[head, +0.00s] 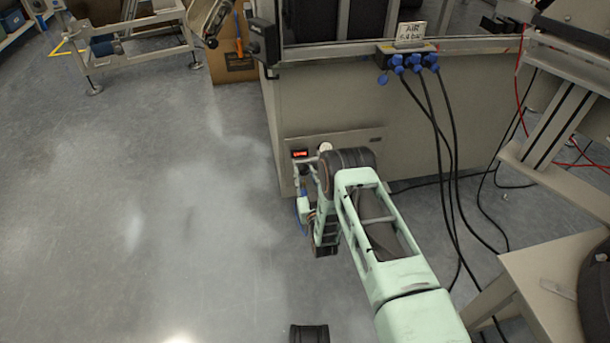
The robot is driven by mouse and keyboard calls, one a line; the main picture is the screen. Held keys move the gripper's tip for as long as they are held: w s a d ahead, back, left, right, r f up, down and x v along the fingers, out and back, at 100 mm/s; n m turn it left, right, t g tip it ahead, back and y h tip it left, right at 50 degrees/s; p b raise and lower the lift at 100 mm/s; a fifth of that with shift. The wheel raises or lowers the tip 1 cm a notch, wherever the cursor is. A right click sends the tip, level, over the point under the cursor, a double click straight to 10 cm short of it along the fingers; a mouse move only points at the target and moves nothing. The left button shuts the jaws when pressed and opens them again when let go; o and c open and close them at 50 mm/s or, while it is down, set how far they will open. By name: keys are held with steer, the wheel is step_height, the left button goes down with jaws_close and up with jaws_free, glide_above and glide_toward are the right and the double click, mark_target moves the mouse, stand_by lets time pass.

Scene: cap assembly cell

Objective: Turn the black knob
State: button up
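I cannot make out the black knob in the head view; my arm covers part of the low cabinet front (291,183) where a small panel with a red lit display (300,153) sits. A small pale round part (325,146) shows just right of the display. My mint-green arm reaches in from the lower right and bends down in front of this panel. My gripper (313,167) seems to be at the arm's far end, close to the panel just below the display. Its fingers are too small and overlapped to tell whether they are open or touch anything.
Black hoses hang from a blue-fitted air manifold (408,57) with an "AIR" sign (411,31), right of my arm. A beige table (545,270) and frame stand at the right. A cardboard box (232,62) stands behind the cabinet's left corner.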

steer(key=shift+c, duration=1.1)
